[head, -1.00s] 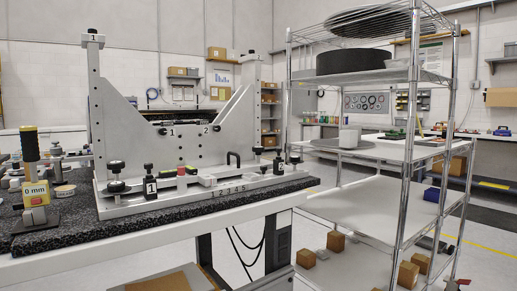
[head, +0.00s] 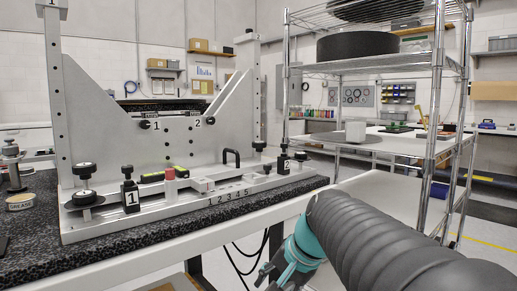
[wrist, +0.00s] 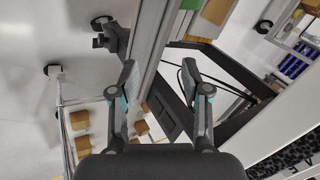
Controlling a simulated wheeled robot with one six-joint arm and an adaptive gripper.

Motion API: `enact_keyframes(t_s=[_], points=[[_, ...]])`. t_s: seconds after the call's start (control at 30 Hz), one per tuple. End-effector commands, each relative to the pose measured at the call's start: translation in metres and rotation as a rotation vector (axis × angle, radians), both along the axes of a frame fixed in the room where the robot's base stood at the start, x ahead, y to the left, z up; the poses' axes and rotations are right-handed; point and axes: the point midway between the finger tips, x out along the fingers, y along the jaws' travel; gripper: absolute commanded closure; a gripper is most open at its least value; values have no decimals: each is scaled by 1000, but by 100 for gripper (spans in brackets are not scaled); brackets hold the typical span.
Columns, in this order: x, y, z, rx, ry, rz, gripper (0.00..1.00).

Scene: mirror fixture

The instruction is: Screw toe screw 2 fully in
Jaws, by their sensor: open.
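The grey mirror fixture (head: 200,145) stands on a black granite slab (head: 30,245). A small black-topped post (head: 284,155) with a label that looks like 2 is at the fixture's right end, and may be toe screw 2. A matching post (head: 130,190) labelled 1 is near its left end. How far either screw is in cannot be told. My gripper (head: 272,270) is below the bench's front edge, partly cut off by the frame bottom. In the wrist view my gripper (wrist: 159,82) has its fingers apart, nothing held between them, and bench framework behind.
A wire shelf rack (head: 375,50) stands to the right of the bench, close to my arm. The bench's white front edge (head: 190,248) lies between my gripper and the fixture. Cables hang under the bench. Cardboard boxes (wrist: 140,125) show in the wrist view.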

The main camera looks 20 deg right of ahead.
Motion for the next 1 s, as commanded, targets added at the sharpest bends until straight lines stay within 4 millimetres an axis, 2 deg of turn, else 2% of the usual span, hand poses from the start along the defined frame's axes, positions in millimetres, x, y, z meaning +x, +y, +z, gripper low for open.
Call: enact_keyframes(t_s=[0.03, 0.1, 0.17, 0.3, 0.4, 0.53, 0.63, 0.8, 1.0], points=[[19, -19, 3, 73, 8, -86, 53], [43, -45, 11, 182, 9, -199, 53], [62, -69, 17, 277, 7, -293, 53], [97, -133, 29, 488, -9, -486, 53], [113, -176, 36, 614, -27, -589, 53], [124, -224, 44, 752, -52, -688, 53], [140, -232, 80, 933, -61, -738, 53], [149, -228, 131, 1213, 5, -797, 53], [149, -227, 200, 1555, 151, -804, 53]])
